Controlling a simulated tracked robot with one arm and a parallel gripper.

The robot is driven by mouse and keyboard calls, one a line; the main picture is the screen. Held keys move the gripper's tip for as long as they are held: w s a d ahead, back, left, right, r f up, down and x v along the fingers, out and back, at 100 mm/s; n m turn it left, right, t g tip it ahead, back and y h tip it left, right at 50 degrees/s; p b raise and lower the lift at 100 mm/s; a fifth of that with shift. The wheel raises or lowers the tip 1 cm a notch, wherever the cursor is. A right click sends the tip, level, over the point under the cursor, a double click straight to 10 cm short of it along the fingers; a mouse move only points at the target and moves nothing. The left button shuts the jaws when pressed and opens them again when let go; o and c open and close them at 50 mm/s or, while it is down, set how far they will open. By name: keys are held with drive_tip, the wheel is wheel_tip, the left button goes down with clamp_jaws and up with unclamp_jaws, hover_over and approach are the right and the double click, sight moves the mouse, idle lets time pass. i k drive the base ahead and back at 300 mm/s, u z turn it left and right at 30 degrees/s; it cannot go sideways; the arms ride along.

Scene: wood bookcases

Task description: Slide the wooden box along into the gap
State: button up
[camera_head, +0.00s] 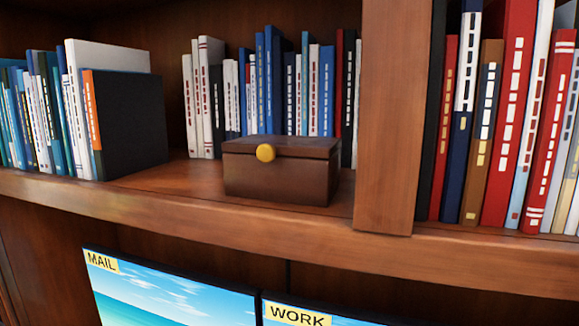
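The wooden box (282,182) is dark brown with a closed lid and a round yellow knob (265,153) on its front. It sits upright on the wooden shelf (180,213), near the front edge and close to the upright divider on its right. A gap (182,172) of bare shelf lies to its left, between the box and a large black book (133,122). Another narrow strip of shelf shows between the box and the divider. My gripper is not in view.
A row of books (270,80) stands behind the box. More books (35,110) stand at the far left. A thick wooden divider (392,120) separates the right compartment, which is packed with books (510,120). Two screens, marked MAIL (165,290) and WORK (310,316), are below the shelf.

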sight(302, 181)
drive_tip(key=u, duration=0.05)
drive_tip(key=k, duration=0.5)
drive_tip(key=u, duration=1.35)
drive_tip(key=i, duration=1.05)
drive_tip(key=z, duration=1.45)
